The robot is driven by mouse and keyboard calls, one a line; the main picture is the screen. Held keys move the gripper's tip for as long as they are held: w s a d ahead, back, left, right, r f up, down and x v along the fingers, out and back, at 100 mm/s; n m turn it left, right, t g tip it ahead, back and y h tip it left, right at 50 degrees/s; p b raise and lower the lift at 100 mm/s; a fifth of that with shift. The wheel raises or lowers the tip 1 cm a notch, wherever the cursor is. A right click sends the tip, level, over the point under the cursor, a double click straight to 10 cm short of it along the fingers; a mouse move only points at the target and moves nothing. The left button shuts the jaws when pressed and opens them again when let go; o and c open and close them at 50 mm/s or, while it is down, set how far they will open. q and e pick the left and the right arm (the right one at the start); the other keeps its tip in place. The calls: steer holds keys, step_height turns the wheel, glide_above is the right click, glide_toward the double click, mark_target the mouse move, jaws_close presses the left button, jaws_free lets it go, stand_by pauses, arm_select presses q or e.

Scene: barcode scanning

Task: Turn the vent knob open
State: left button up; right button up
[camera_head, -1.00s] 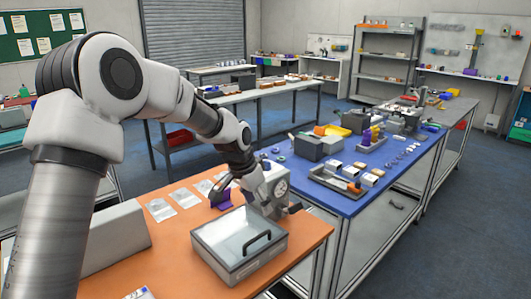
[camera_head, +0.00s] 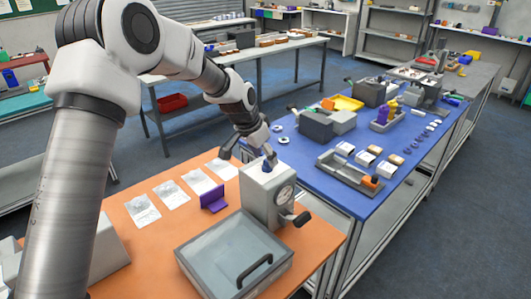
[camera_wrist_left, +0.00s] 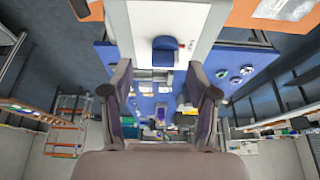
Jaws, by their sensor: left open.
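A pale grey box-shaped unit (camera_head: 262,196) stands on the orange table, with a round dial gauge and a dark side handle on its front. A small blue knob (camera_head: 268,163) sits on its top; it also shows in the left wrist view (camera_wrist_left: 164,50), just beyond the fingertips. My left gripper (camera_head: 249,152) is at the rear of the unit's top, close to the knob. In the left wrist view its two fingers (camera_wrist_left: 160,75) are spread with nothing between them. Whether a finger touches the knob cannot be told. My right gripper is not in view.
A grey lidded tray (camera_head: 215,262) with a black handle lies in front of the unit. A purple stand (camera_head: 213,198) and several paper-like sheets (camera_head: 170,194) lie to its left. The blue table (camera_head: 345,200) with trays and small parts adjoins at the right.

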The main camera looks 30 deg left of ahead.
mark_target(267, 165)
arm_select(q)
steer(key=w+f, duration=0.2)
steer(key=shift+w+a+f, duration=0.15)
steer(key=shift+a+f, duration=0.05)
steer(key=shift+f, duration=0.15)
steer(key=shift+r, duration=0.1)
steer(key=shift+s+d+r, duration=0.15)
steer(key=shift+s+r, duration=0.05)
steer(key=shift+s, duration=0.2)
steer(key=shift+c, duration=1.4)
steer(key=shift+s+r, duration=0.1)
steer(key=shift+s, duration=0.05)
steer(key=c, duration=0.6)
jaws_close()
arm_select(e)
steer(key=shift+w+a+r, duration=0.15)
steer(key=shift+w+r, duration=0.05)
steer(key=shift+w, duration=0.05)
